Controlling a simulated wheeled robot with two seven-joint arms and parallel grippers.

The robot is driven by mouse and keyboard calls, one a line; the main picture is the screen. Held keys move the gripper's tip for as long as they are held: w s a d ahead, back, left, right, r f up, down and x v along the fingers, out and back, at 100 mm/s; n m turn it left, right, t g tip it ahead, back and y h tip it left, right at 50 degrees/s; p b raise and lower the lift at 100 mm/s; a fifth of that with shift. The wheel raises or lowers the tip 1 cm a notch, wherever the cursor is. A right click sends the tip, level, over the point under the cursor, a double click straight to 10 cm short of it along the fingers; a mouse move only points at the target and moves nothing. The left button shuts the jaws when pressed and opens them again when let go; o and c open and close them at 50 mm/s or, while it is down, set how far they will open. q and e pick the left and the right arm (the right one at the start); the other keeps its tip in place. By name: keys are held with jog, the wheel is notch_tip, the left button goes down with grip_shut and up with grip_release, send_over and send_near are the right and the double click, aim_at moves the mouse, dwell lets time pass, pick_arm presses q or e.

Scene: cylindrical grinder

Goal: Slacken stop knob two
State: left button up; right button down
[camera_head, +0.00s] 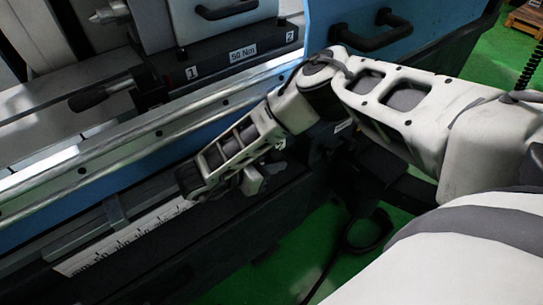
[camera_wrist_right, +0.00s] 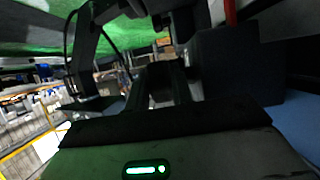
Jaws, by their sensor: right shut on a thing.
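My right gripper (camera_head: 190,181) reaches down from the right to the dark rail along the machine's front, near the right end of the white scale (camera_head: 125,238). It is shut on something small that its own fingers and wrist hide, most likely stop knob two. The knob itself does not show clearly in the head view. In the right wrist view my right gripper's fingers (camera_wrist_right: 165,85) are dark and close together against dark machine parts, and the held thing cannot be made out. My left gripper is not in view.
Above the rail runs a bright metal guideway (camera_head: 150,125). A blue cover with a black handle (camera_head: 365,38) stands at the top. Green floor (camera_head: 310,245) shows below, with a dark cable.

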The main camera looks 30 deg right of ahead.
dwell(0.6)
jog(key=c, duration=1.5)
grip_release()
jog(key=shift+a, duration=0.1)
jog(key=b+v, duration=0.1)
jog(key=v, duration=1.4)
jog(key=shift+a, duration=0.5)
jog(key=shift+f, duration=0.15)
